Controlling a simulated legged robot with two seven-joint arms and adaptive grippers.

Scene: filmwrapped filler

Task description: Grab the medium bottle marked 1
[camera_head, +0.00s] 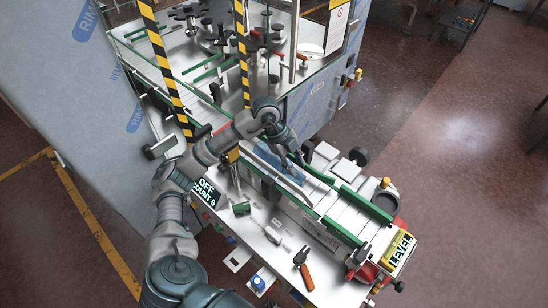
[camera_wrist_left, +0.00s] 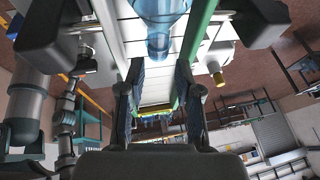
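A clear blue bottle (camera_head: 277,163) is on the white conveyor (camera_head: 351,217), between its green side rails. In the left wrist view the bottle (camera_wrist_left: 160,10) shows at the top edge, its narrower end towards my gripper. No number can be read on it. My left gripper (camera_head: 296,158) is beside the bottle over the conveyor in the head view. In the left wrist view the two fingers of my left gripper (camera_wrist_left: 158,95) are apart with nothing between them. My right gripper is not in view.
A metal bench below the conveyor holds an orange-handled tool (camera_head: 304,270) and a green part (camera_head: 241,208). A counter display (camera_head: 207,193) stands left, and a yellow LEVEL sign (camera_head: 399,249) right. Striped posts (camera_head: 165,62) rise behind my arm.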

